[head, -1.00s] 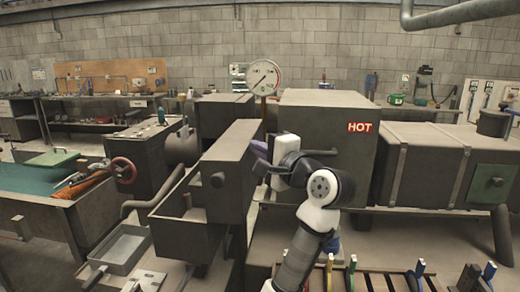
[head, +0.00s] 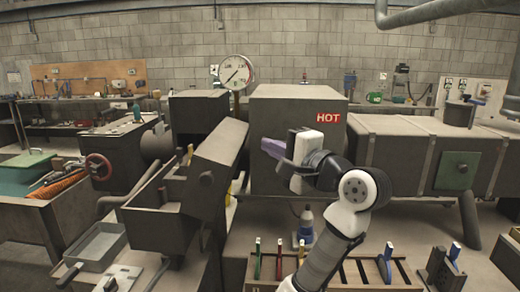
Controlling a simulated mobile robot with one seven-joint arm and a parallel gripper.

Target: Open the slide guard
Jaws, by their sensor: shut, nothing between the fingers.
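What I take to be the slide guard (head: 216,165) is a dark grey metal panel with a round knob on its front. It stands tilted over the right end of a dark open trough (head: 153,225), its top leaning right. My gripper (head: 264,144), with purple fingers, is shut and empty. It is just right of the panel's upper right edge, in front of the dark box marked HOT (head: 292,110), and looks apart from the panel. The fingertips are small here and the panel's far side is hidden.
A pressure gauge (head: 236,72) stands behind the panel. A rack with coloured handles (head: 335,270) and a small bottle (head: 306,224) sit below my arm. A grey tray (head: 97,247) lies left of the trough. A long dark tank (head: 400,150) is at right.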

